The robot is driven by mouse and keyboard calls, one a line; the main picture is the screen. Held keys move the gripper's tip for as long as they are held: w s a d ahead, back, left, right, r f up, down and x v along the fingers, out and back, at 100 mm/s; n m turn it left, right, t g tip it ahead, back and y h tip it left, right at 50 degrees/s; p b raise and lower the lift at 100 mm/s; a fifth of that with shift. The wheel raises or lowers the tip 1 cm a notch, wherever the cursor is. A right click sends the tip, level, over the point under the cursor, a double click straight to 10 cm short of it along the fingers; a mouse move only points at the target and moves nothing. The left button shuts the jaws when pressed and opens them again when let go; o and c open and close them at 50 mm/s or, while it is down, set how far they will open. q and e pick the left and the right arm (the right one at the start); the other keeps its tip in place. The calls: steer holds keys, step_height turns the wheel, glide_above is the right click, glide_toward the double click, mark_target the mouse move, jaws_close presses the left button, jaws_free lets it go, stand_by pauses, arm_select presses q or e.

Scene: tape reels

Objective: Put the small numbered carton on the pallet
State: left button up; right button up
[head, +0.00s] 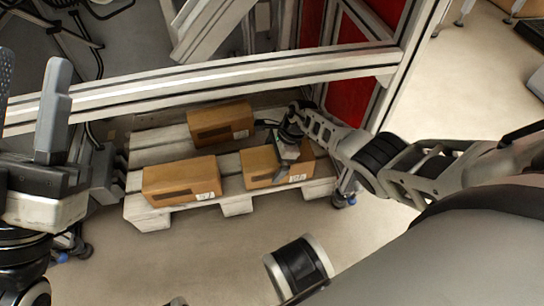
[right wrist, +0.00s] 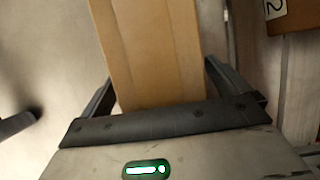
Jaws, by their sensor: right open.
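Three brown cartons sit on the whitish pallet (head: 237,205): one at the back (head: 220,123), one at front left (head: 182,180) and one at front right (head: 262,163). The front ones bear small white labels, too small to read in the head view. My right gripper (head: 284,162) is over the front-right carton and partly hides it. In the right wrist view, its open fingers stand on either side of a carton (right wrist: 150,45); I cannot tell whether they touch it. My left gripper (head: 80,130) is open and empty, left of the pallet.
A metal frame beam (head: 230,82) crosses behind and above the pallet, with a post at its right. Another carton with a "2" label (right wrist: 290,14) shows in the right wrist view. The floor (head: 190,255) in front of the pallet is mostly clear.

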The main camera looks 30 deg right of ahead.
steer(key=shift+d+r, duration=0.1)
steer(key=shift+r, duration=0.2)
steer(key=p+v, duration=0.4)
steer(key=v, duration=0.2)
steer(key=shift+s+d+r, duration=0.1)
steer(key=shift+d+r, duration=0.1)
arm_select(q)
step_height(320, 180, down, 8)
steer(key=w+n+g+y, duration=0.1)
steer(key=n+g+y, duration=0.1)
steer(key=n+y, duration=0.5)
steer(key=shift+w+n+p, duration=0.15)
steer(key=shift+n+p, duration=0.15)
steer(key=shift+n, duration=0.7)
arm_select(e)
steer(key=shift+d+r, duration=0.1)
steer(key=shift+r, duration=0.15)
arm_select(q)
steer(key=shift+r, duration=0.15)
